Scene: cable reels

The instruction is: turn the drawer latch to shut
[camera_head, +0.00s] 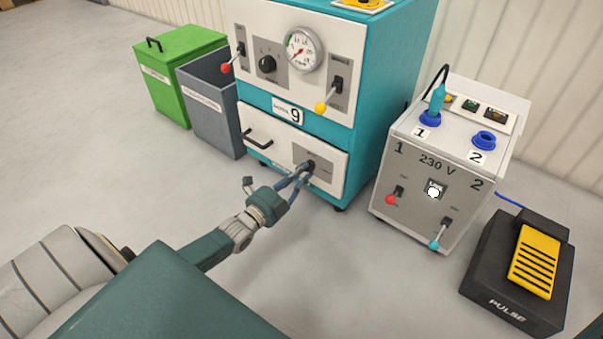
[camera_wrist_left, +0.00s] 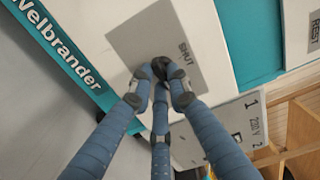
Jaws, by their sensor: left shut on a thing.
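The white drawer front (camera_head: 285,148) is in the lower part of the teal cabinet and sits nearly flush with it. Its black latch knob (camera_head: 311,164) is on a grey plate at the right of the drawer. My left gripper (camera_head: 307,170) reaches the latch, its fingers shut on the knob. In the left wrist view, the fingertips (camera_wrist_left: 160,82) close around the black knob (camera_wrist_left: 158,65) and hide much of it, so its angle is hard to tell. The word SHUT shows on the grey plate (camera_wrist_left: 135,42). My right gripper is not in view.
The teal cabinet (camera_head: 372,120) has a gauge (camera_head: 303,48) and levers above the drawer. A 230 V box (camera_head: 415,205) stands to the right, with a PULSE pedal (camera_head: 530,260) on the floor. Green (camera_head: 180,85) and grey (camera_head: 212,120) bins stand at left.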

